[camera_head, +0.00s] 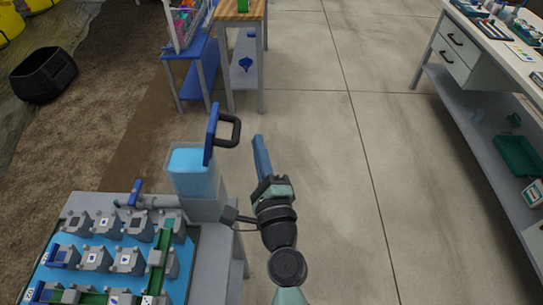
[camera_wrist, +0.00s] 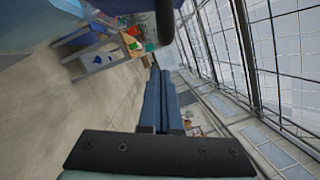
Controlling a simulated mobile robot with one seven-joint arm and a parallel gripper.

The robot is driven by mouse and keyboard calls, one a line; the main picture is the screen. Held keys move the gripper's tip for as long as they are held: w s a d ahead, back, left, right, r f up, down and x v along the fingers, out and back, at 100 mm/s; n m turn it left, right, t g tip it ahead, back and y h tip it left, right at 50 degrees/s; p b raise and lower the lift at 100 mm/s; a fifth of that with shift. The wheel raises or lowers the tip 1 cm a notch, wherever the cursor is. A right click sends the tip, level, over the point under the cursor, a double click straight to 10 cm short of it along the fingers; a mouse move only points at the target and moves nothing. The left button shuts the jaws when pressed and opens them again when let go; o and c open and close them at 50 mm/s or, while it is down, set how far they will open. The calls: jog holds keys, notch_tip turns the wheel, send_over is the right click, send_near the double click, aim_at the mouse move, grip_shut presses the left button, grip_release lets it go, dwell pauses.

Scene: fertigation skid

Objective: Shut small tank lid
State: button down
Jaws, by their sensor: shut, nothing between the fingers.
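The small tank (camera_head: 191,172) is a clear box with light blue liquid, on a grey block at the back right of the skid. Its blue lid (camera_head: 211,134) stands open, about upright at the tank's right edge, with a black loop handle (camera_head: 229,130) facing right. My gripper (camera_head: 259,142) is just right of the handle, apart from it, with its blue fingers pointing away. In the wrist view the fingers (camera_wrist: 160,76) are together with nothing between them. The black handle also shows at the top of the wrist view (camera_wrist: 165,18), and a blue lid part (camera_wrist: 70,6) at its top left.
The skid's blue panel (camera_head: 205,252) carries grey valve blocks and green channels. A blue lever (camera_head: 135,192) sits on a pipe left of the tank. Behind stand a wooden-topped table (camera_head: 240,10) and a blue bench (camera_head: 190,62). The floor to the right is clear up to the white workbench (camera_head: 470,60).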

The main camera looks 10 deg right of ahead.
jog(key=shift+w+a+r+p, duration=0.1)
jog(key=shift+a+r+p, duration=0.15)
jog(key=shift+a, duration=0.25)
jog(key=shift+w+a+r+p, duration=0.1)
jog(key=shift+a+r, duration=0.15)
jog(key=shift+a, duration=0.2)
jog(key=shift+s+r, duration=0.1)
jog(key=shift+r, duration=0.05)
jog(key=shift+a+r+n+p, duration=0.15)
jog(key=shift+n+p, duration=0.25)
jog(key=shift+p, duration=0.1)
